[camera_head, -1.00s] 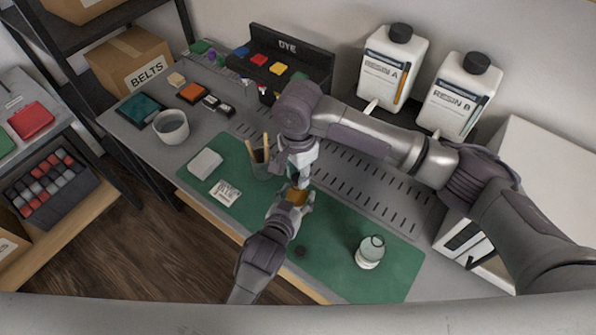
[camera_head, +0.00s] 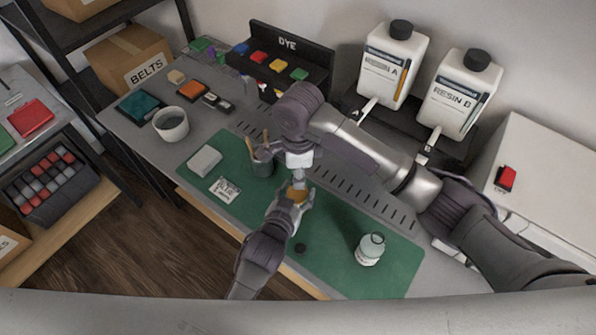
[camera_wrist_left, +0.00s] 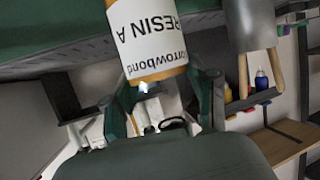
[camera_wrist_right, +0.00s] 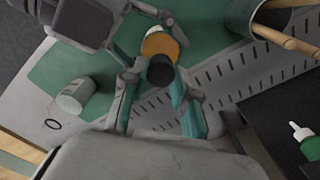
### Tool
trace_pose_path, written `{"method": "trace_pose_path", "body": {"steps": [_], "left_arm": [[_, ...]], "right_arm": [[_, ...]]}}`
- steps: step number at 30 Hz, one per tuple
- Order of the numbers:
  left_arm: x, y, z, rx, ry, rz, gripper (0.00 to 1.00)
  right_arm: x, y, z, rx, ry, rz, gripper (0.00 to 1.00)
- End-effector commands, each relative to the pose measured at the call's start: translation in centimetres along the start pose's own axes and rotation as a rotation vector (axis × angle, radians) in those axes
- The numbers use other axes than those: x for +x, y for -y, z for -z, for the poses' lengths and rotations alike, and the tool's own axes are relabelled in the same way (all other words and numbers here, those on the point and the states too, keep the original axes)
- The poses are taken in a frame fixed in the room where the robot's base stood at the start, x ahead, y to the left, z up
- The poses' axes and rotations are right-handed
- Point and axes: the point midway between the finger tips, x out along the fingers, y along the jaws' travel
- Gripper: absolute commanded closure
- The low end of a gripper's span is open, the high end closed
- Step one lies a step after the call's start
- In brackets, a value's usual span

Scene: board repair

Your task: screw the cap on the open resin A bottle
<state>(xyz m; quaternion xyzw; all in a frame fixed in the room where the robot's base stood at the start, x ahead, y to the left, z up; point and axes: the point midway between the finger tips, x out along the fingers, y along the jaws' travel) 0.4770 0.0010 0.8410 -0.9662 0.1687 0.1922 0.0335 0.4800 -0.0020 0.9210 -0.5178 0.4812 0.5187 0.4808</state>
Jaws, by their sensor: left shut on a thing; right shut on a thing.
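The amber resin A bottle (camera_head: 298,195) is held over the green mat by my left gripper (camera_head: 292,203), which is shut on it. Its white "RESIN A" label (camera_wrist_left: 148,45) shows upside down in the left wrist view. My right gripper (camera_head: 299,176) is directly above the bottle. In the right wrist view its fingers are shut on a black cap (camera_wrist_right: 161,70), in line with the amber bottle (camera_wrist_right: 160,44). I cannot tell whether the cap sits on the neck or is threaded.
A pencil cup (camera_head: 263,163) is close behind the grippers. Resin dispensers (camera_head: 395,65) and a dye rack (camera_head: 290,55) stand at the back.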

Motion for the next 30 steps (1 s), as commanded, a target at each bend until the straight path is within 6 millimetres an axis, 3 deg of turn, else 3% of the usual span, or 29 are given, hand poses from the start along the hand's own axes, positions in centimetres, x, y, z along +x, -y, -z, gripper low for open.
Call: {"method": "trace_pose_path", "body": {"steps": [4, 9, 20, 21, 25, 30], "left_arm": [[-0.01, -0.05, -0.11, 0.000, 0.003, -0.001, 1.00], [-0.01, -0.08, -0.12, 0.000, 0.003, -0.001, 1.00], [-0.01, -0.08, -0.12, 0.000, 0.003, -0.001, 1.00], [-0.01, -0.08, -0.13, 0.000, 0.003, -0.001, 1.00], [0.00, -0.07, -0.13, 0.000, 0.003, -0.001, 1.00], [-0.01, -0.04, -0.13, 0.000, 0.003, -0.001, 1.00]], "right_arm": [[0.09, -0.39, -0.55, 0.475, 0.012, -0.010, 0.81], [-0.11, -0.14, -0.49, 0.743, 0.012, -0.003, 0.81], [-0.08, -0.10, -0.12, 0.804, 0.003, 0.000, 0.81], [-0.08, -0.10, -0.12, 0.804, 0.003, 0.001, 0.69], [-0.06, -0.10, -0.12, 0.803, 0.002, 0.000, 0.47], [-0.02, -0.11, -0.09, 0.802, 0.001, 0.000, 0.46]]}}
